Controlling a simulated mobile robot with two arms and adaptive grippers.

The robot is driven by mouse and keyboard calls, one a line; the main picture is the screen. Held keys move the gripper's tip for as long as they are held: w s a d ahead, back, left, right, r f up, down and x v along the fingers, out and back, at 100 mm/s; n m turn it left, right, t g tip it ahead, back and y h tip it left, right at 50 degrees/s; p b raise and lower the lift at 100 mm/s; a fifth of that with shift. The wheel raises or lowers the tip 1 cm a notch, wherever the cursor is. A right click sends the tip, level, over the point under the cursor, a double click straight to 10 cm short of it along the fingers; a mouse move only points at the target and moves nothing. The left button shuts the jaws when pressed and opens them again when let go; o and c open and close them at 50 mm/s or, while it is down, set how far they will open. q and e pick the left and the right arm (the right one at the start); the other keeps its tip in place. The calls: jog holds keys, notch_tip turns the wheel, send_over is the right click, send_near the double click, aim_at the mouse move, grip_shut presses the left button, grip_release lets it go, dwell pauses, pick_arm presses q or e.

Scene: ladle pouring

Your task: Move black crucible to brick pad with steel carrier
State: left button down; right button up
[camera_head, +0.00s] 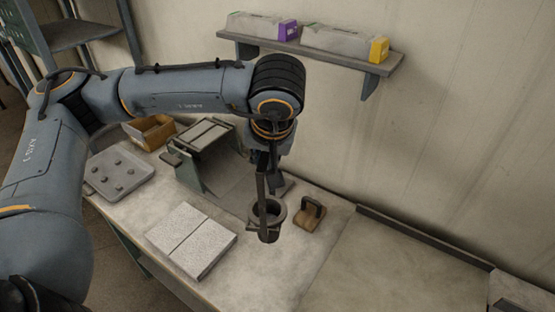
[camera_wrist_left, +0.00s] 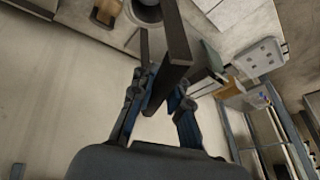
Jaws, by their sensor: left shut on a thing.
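In the head view my left gripper (camera_head: 270,160) points down over the table and is shut on the upright bar of the dark steel carrier (camera_head: 262,188). The wrist view shows the bar of the carrier (camera_wrist_left: 178,55) between the fingers of my left gripper (camera_wrist_left: 160,95). The black crucible (camera_head: 268,235) is at the carrier's lower end, with the ring around it; I cannot tell whether it touches the table. Its dark round mouth shows at the top of the wrist view (camera_wrist_left: 147,12). The pale speckled brick pad (camera_head: 190,240) lies to the left of the crucible.
A brown block with a handle (camera_head: 311,213) is just right of the crucible. A dark stand (camera_head: 203,140), an orange-brown box (camera_head: 150,131) and a grey tray with small lumps (camera_head: 121,174) are at the left. A wall shelf (camera_head: 310,50) hangs behind. The front table is clear.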

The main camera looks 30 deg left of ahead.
pick_arm(q)
jog(key=shift+s+a+b, duration=1.35)
jog(key=shift+a+b, duration=0.05)
jog(key=shift+a, duration=5)
jog(key=shift+s+a+b, duration=1.3)
jog(key=shift+a+b, duration=0.1)
jog(key=shift+a, duration=4.95)
notch_tip(320, 180, down, 13)
jog(key=b, duration=1.1)
jog(key=s+a+r+p, duration=0.1)
jog(key=s+a+r, duration=0.1)
jog(key=a, duration=0.4)
jog(key=s+a+r+p, duration=0.1)
jog(key=a+r+p, duration=0.1)
jog(key=a, duration=0.4)
jog(key=shift+s+a+r, duration=0.15)
jog(key=shift+s+r, duration=0.25)
jog(key=shift+f, duration=0.1)
